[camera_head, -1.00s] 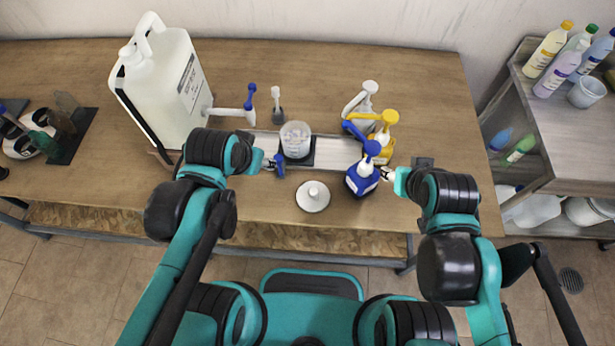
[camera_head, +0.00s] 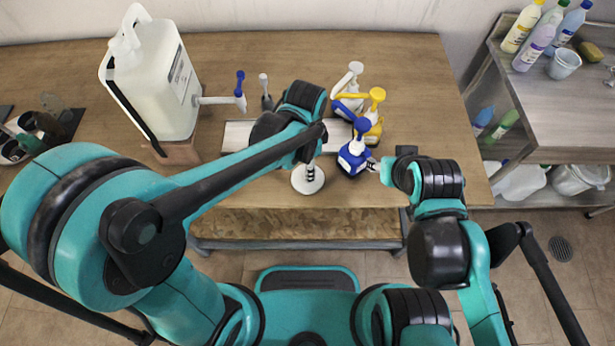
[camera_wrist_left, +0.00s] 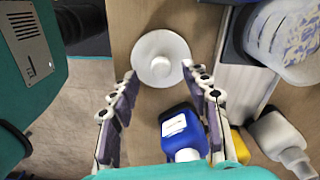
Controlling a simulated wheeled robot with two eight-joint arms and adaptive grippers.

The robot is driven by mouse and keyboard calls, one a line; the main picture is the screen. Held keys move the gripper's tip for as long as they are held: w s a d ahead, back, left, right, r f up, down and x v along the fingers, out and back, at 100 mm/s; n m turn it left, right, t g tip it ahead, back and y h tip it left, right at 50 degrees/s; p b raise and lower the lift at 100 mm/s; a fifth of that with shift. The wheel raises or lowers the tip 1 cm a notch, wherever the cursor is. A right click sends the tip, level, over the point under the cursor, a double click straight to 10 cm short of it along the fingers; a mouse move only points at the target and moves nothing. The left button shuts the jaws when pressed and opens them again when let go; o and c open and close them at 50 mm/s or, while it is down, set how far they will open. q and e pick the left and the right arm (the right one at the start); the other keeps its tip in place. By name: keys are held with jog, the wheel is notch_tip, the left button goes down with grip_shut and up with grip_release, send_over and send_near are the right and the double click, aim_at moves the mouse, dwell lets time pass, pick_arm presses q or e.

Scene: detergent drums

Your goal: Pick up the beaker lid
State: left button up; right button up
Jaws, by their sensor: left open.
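The beaker lid (camera_head: 307,186) is a round white disc with a raised knob, lying on the wooden table near its front edge. My left gripper (camera_head: 310,168) is above it in the head view, hiding part of it. In the left wrist view the whole lid (camera_wrist_left: 161,43) shows just beyond the two spread fingertips of my left gripper (camera_wrist_left: 159,73), with nothing between them. The clear beaker (camera_wrist_left: 288,38) is at the top right of the wrist view; my left arm hides it in the head view. My right gripper (camera_head: 374,166) is beside the blue pump bottle (camera_head: 353,158), its jaws too small to judge.
The blue pump bottle stands right of the lid, with yellow (camera_head: 374,120) and white (camera_head: 352,82) pump bottles behind. A large white drum (camera_head: 152,80) with a spigot stands at the left. A shelf (camera_head: 560,120) with bottles is at the right.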

pick_arm(q)
notch_tip(320, 180, down, 5)
jog(key=shift+d+r+b, duration=0.15)
jog(key=shift+b, duration=0.95)
jog(key=c, duration=0.9)
jog(key=shift+r, duration=0.15)
